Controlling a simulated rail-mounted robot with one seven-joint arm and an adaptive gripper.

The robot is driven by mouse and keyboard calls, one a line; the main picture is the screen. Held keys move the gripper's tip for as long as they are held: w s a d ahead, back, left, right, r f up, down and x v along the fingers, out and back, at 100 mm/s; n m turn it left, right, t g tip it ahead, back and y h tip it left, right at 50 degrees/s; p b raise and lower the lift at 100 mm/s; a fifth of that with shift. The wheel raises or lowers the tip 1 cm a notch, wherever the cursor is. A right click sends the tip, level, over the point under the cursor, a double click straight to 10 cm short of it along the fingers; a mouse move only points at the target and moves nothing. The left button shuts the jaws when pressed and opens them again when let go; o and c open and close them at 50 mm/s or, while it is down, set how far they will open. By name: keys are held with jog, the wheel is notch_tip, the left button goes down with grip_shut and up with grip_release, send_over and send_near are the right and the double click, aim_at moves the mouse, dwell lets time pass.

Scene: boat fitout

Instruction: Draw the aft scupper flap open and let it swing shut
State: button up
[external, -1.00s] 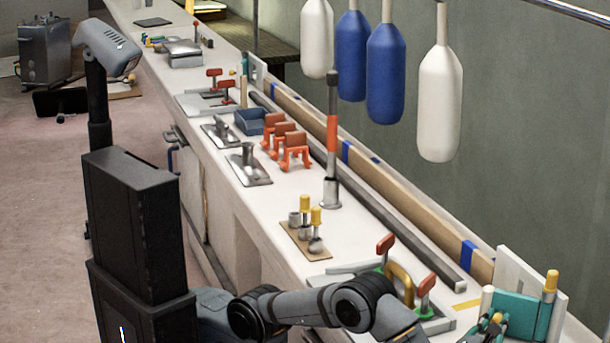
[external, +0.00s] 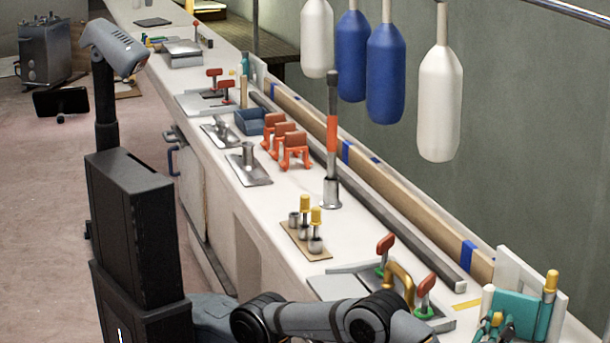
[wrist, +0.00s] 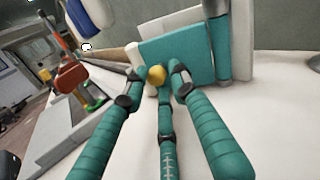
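A teal panel (external: 530,315) stands against a white plate (external: 513,272) at the near right end of the bench; it looks like the flap, though no label shows. In the wrist view the teal panel (wrist: 175,48) fills the upper middle, and a small yellow knob (wrist: 157,76) shows in front of it. My gripper (wrist: 158,80) has teal, banded fingers with dark joints. Its fingertips stand apart, around or just short of the knob; I cannot tell whether they touch it. In the external view my gripper (external: 490,326) is small and partly cut off at the bottom edge.
A yellow-topped upright (external: 549,283) stands beside the panel. Fenders (external: 440,95) hang above the bench. The white bench top before the panel (wrist: 275,125) is clear.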

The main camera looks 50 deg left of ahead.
jog(key=shift+o, duration=1.2)
jog(key=v, duration=1.2)
jog(key=shift+s, duration=0.1)
jog(key=shift+a, duration=0.1)
jog(key=x, duration=1.2)
